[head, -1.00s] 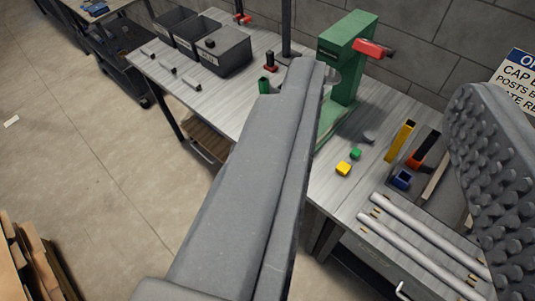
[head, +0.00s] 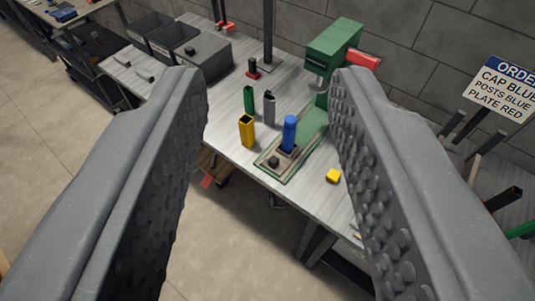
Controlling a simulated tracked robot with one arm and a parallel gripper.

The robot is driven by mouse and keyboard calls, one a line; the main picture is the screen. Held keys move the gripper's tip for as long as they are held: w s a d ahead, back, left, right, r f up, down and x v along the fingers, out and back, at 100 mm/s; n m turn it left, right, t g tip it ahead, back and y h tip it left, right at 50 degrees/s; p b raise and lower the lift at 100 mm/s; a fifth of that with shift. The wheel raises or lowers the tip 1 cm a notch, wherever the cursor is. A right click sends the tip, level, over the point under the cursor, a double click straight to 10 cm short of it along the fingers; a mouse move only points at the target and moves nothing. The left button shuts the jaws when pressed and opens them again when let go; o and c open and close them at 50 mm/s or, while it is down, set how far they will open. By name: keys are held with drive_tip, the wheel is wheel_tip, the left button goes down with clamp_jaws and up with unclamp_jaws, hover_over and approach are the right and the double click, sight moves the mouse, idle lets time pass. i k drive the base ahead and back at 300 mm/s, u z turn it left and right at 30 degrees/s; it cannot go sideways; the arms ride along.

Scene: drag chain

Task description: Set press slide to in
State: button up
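The green press (head: 330,52) with a red handle (head: 362,60) stands toward the back of the bench. A green-edged track (head: 302,163) runs from under the press toward the front edge of the bench. A flat slide plate (head: 264,158) with a small black knob (head: 273,161) lies at the track's front end, clear of the press head. A blue post (head: 289,133) stands upright on a dark block there. My gripper (head: 268,80) is open and empty, its fingers left and right of this area in the picture. The right finger hides part of the press base.
Yellow (head: 246,131), grey (head: 269,108) and green (head: 249,99) upright pieces stand left of the track. A yellow cube (head: 333,176) lies to its right. Dark bins (head: 203,60) are at back left. An order sign (head: 500,88) is at right.

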sight(276, 162)
drive_tip(key=i, duration=0.9)
drive_tip(key=z, duration=0.05)
